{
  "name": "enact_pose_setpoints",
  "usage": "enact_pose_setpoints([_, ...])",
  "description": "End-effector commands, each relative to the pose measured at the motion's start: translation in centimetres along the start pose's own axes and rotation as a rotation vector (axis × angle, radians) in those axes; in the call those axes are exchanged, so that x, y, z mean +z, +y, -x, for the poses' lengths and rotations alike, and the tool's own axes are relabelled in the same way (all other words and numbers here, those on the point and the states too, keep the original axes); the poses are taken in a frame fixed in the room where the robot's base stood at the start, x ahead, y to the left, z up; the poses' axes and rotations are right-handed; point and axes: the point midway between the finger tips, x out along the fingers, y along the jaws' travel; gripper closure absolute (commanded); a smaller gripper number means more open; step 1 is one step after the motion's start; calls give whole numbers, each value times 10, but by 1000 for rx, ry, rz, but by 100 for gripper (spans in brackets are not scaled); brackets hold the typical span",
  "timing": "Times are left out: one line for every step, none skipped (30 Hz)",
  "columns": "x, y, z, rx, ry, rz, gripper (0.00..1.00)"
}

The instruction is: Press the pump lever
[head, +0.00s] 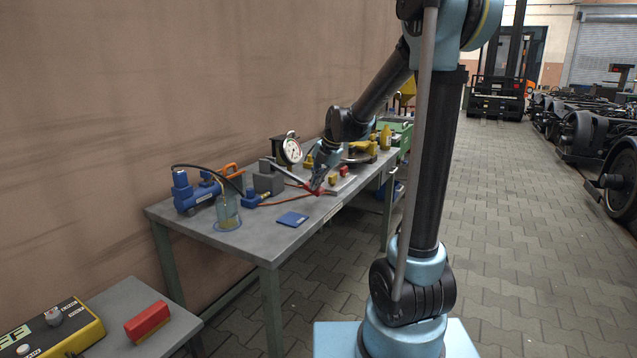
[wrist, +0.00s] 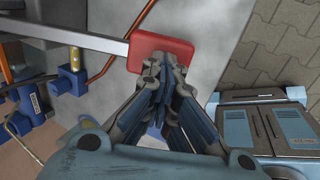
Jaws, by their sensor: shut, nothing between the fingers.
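The pump lever is a grey bar (head: 289,174) with a flat red end pad (head: 328,191). It reaches over the bench from near a grey block (head: 268,182). In the wrist view the bar (wrist: 80,36) comes in from the left and ends in the red pad (wrist: 146,52). My gripper (head: 317,185) is shut and empty, with its tips over the red pad. In the wrist view the gripper tips (wrist: 165,62) overlap the pad's lower edge; I cannot tell whether they touch it.
The grey workbench (head: 253,237) also carries a blue pump unit (head: 194,191), a glass jar (head: 227,213), a dial gauge (head: 291,150) and a flat blue pad (head: 292,219). A small table with a red block (head: 147,322) stands front left. The paved aisle (head: 510,240) is clear.

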Motion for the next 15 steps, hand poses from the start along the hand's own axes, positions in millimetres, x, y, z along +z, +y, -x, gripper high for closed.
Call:
enact_pose_setpoints([-2, -2, -3, -4, 5, 2, 100])
enact_pose_setpoints([-2, -2, -4, -4, 6, 2, 100])
enact_pose_setpoints([-2, -2, -4, -4, 7, 2, 100])
enact_pose_setpoints([-1, -2, -5, -5, 7, 2, 100])
enact_pose_setpoints([-1, -2, -5, -5, 8, 1, 100])
enact_pose_setpoints([0, -2, -5, -6, 9, 1, 100])
enact_pose_setpoints([0, -2, -5, -6, 9, 1, 100])
enact_pose_setpoints([0, -1, -5, -6, 10, 1, 100])
enact_pose_setpoints([0, -1, -3, -6, 10, 1, 100])
enact_pose_setpoints([0, -1, -2, -6, 11, 2, 100])
enact_pose_setpoints([0, 0, 1, -6, 10, 2, 100])
enact_pose_setpoints([-1, 0, 5, -6, 10, 3, 100])
enact_pose_setpoints([-2, 1, 10, -5, 9, 4, 100])
enact_pose_setpoints([-2, 2, 15, -3, 7, 5, 100])
enact_pose_setpoints([-3, 2, 23, -1, 4, 6, 100])
